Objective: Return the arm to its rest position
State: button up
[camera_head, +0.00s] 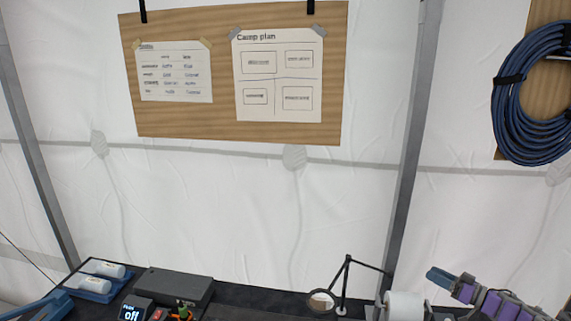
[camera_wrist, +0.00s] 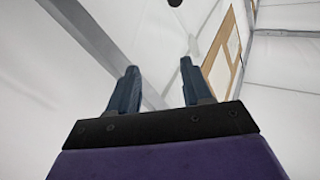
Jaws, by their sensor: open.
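My gripper (camera_wrist: 158,85) shows in the wrist view with its two blue-grey fingers apart and nothing between them. The wrist camera looks up past the fingers at the white tent wall and roof, a grey pole and a wooden board. In the head view, part of my arm with purple links and a blue end (camera_head: 445,281) is at the lower right, beside a white roll (camera_head: 404,304). The gap between the fingers cannot be made out in the head view.
A dark table (camera_head: 255,297) runs along the bottom of the head view. On it are white bottles in a blue tray (camera_head: 88,283), a dark grey case (camera_head: 174,286), a small display reading "off" (camera_head: 131,315), and a magnifier on a stand (camera_head: 321,300). A tent pole (camera_head: 408,150) rises behind.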

jog(key=w+a+r+m+t+h+b, duration=0.1)
jog(key=w+r+m+t+h+b, duration=0.35)
jog(key=w+r, duration=0.9)
jog(key=s+a+r+m+g+h, duration=0.1)
jog(key=a+r+m+g+h, duration=0.1)
jog(key=a+r+h, duration=0.55)
jog(key=s+a+f+n+g+b, duration=0.1)
jog(key=s+a+f+g, duration=0.5)
jog(key=s, duration=1.3)
jog(key=s+a+f+g+b, duration=0.4)
jog(key=s+a+f+g, duration=0.2)
jog(key=s+a, duration=0.9)
jog(key=s+a+f+n+g+b, duration=0.1)
jog(key=s+a+f+g, duration=0.5)
jog(key=s, duration=1.9)
jog(key=a+f+b, duration=0.1)
jog(key=a+f, duration=0.3)
jog(key=shift+s+a+n+b, duration=0.15)
jog(key=shift+n+b, duration=0.2)
